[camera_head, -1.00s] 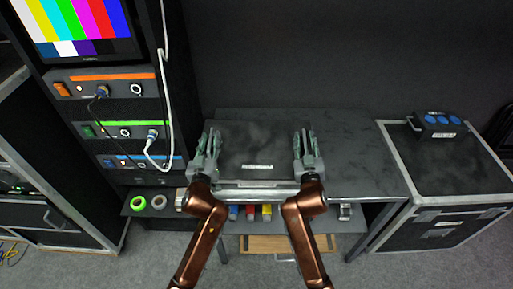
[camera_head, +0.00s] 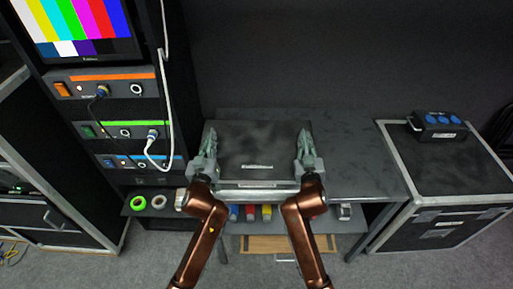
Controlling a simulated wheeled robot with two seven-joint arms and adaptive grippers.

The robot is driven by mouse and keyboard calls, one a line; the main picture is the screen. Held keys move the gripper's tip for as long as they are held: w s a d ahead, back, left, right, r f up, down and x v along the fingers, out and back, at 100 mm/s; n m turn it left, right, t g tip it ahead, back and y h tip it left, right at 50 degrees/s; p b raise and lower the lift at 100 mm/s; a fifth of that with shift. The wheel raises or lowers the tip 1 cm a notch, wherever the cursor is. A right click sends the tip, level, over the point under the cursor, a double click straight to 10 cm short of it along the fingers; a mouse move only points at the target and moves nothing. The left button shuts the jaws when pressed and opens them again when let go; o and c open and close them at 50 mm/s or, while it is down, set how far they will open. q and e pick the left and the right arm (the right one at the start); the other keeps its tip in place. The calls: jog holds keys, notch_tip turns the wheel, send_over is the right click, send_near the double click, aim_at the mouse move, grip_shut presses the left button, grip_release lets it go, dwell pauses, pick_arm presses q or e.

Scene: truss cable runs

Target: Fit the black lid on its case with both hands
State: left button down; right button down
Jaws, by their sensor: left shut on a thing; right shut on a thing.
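The black lid (camera_head: 258,146) is a flat dark panel with a small white label near its front edge. It lies level over its case (camera_head: 258,185), whose pale front edge shows just below it on the table. I cannot tell whether the lid is fully seated. My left gripper (camera_head: 209,143) is shut on the lid's left side. My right gripper (camera_head: 306,143) is shut on the lid's right side. Most of the case is hidden under the lid.
The dark table (camera_head: 350,165) is clear to the right. A rack (camera_head: 120,130) with cabled panels stands at left. A flight case (camera_head: 450,175) with a socket box (camera_head: 438,125) stands at right.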

pick_arm(q)
jog(key=shift+r, duration=0.1)
pick_arm(e)
jog(key=shift+r, duration=0.15)
